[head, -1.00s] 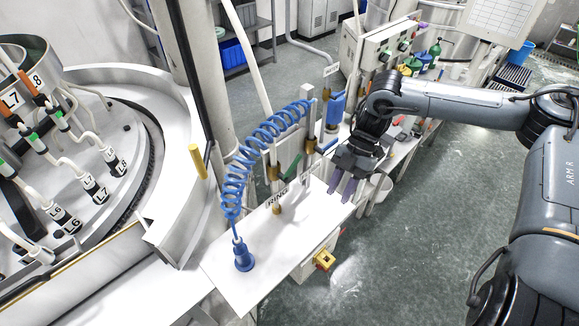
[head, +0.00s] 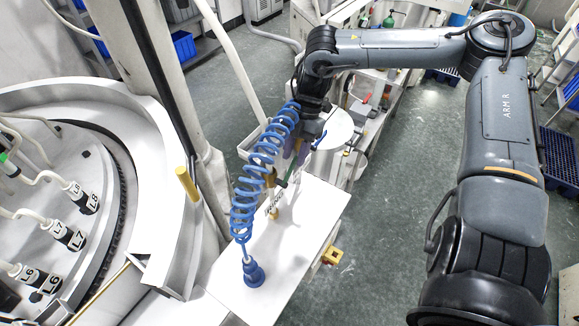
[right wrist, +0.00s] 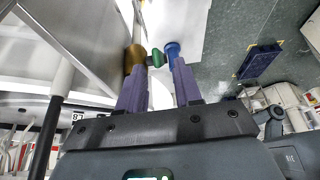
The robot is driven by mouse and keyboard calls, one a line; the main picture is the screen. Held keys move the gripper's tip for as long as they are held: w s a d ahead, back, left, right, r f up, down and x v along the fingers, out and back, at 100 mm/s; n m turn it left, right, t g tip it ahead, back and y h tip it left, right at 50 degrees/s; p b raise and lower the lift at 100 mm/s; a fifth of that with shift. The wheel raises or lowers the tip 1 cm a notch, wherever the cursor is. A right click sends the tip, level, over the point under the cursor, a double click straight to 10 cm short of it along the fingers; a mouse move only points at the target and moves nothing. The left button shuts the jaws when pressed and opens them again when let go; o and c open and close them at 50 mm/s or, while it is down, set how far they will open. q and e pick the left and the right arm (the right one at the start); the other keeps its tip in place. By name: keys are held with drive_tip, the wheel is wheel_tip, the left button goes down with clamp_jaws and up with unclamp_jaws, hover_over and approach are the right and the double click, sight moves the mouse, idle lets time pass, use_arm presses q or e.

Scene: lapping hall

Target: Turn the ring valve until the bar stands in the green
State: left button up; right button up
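The ring valve stands on the white bench, with brass fittings (head: 270,179) and a short green bar (head: 284,183). The blue coiled hose partly covers it and the RING label (head: 274,207). My right gripper (head: 300,160) is just above and beside the green bar. In the right wrist view its two purple fingers (right wrist: 159,68) are apart. The green bar (right wrist: 156,58) shows end-on between and just beyond their tips; I cannot tell if they touch it. A brass part (right wrist: 134,58) is by the left finger. No green zone can be made out. My left gripper is out of view.
The blue coiled hose (head: 243,205) rises from a blue foot (head: 254,273) on the white bench (head: 290,255), close to my right gripper. A yellow post (head: 187,184) and the round lapping machine (head: 150,215) stand left. Open floor lies right of the bench.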

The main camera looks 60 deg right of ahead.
sight(291, 173)
drive_tip(key=shift+p+x, duration=0.3)
drive_tip(key=shift+x, duration=2.45)
clamp_jaws()
